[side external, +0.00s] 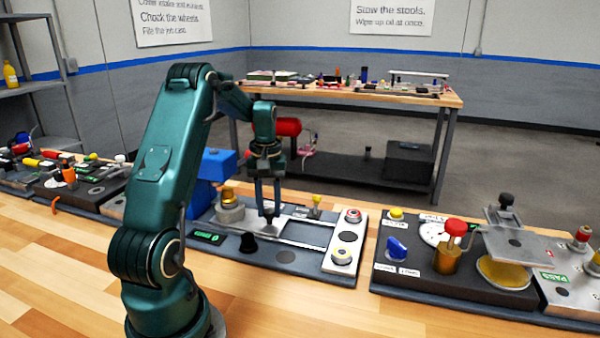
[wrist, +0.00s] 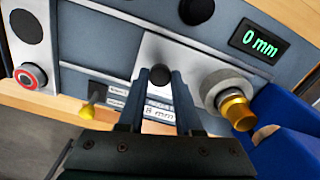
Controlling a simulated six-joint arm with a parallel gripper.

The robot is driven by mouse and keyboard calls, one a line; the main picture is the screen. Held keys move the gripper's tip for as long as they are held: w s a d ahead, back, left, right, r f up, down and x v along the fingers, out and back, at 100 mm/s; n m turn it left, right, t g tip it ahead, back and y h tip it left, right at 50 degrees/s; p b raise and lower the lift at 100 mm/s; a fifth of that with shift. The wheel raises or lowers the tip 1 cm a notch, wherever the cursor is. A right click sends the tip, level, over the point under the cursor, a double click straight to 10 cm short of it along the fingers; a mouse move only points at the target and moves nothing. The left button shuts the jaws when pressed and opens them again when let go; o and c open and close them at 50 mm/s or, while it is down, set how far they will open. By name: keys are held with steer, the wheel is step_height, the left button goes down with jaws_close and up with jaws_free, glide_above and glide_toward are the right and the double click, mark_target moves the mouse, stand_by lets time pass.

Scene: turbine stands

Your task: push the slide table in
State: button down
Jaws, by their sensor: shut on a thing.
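The slide table is a pale metal plate (wrist: 150,50) on a dark grey stand with rails (side external: 292,240). It carries a small black knob (wrist: 160,73). My gripper (side external: 269,216) points down at the plate, and in the wrist view its two fingertips (wrist: 160,80) are shut on the knob, one on each side. A small display (wrist: 262,42) on the stand reads 0 mm in green. A label (wrist: 160,113) ending in "8 mm" is partly hidden by the fingers.
A brass knob on a grey round base (wrist: 230,100) stands close beside the plate, next to a blue block (side external: 217,164). A black dome (side external: 248,243) sits at the stand's front. A red button (side external: 353,215) and yellow button (side external: 341,256) are at its right end. Another stand (side external: 480,258) lies further right.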

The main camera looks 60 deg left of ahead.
mark_target(258, 221)
steer(key=shift+s+a, duration=1.05)
steer(key=c, duration=0.6)
jaws_free()
steer(key=shift+r, duration=0.1)
step_height(258, 221, up, 5)
